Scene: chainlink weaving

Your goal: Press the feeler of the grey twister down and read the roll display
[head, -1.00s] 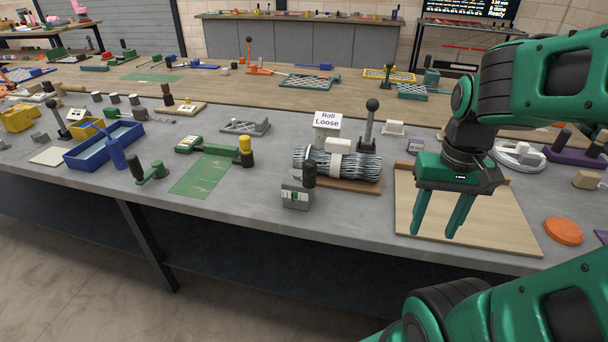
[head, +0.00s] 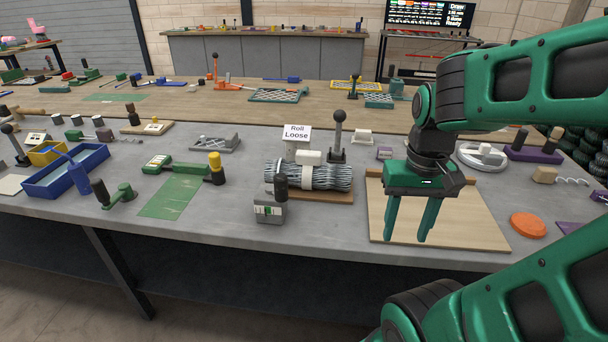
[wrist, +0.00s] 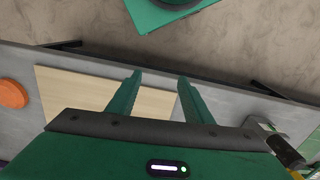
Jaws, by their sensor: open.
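The grey twister stands mid-bench in the head view. A thick roll of grey wire (head: 330,178) lies across its brown base (head: 325,197). A white block (head: 309,157), perhaps the feeler, rests on or just above the roll. A white display (head: 297,132) behind it reads "Roll Loose". A small grey box (head: 269,212) with a black handle stands in front. My gripper (head: 408,240) is open and empty, pointing down over a wooden board right of the twister. The wrist view shows its spread fingers (wrist: 160,76).
The wooden board (head: 465,215) is bare. An orange disc (head: 528,225) lies right of it. A green tool with a yellow-topped post (head: 215,168) and a green mat (head: 170,196) lie left of the twister. A blue tray (head: 65,172) is further left. The bench's front edge is close.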

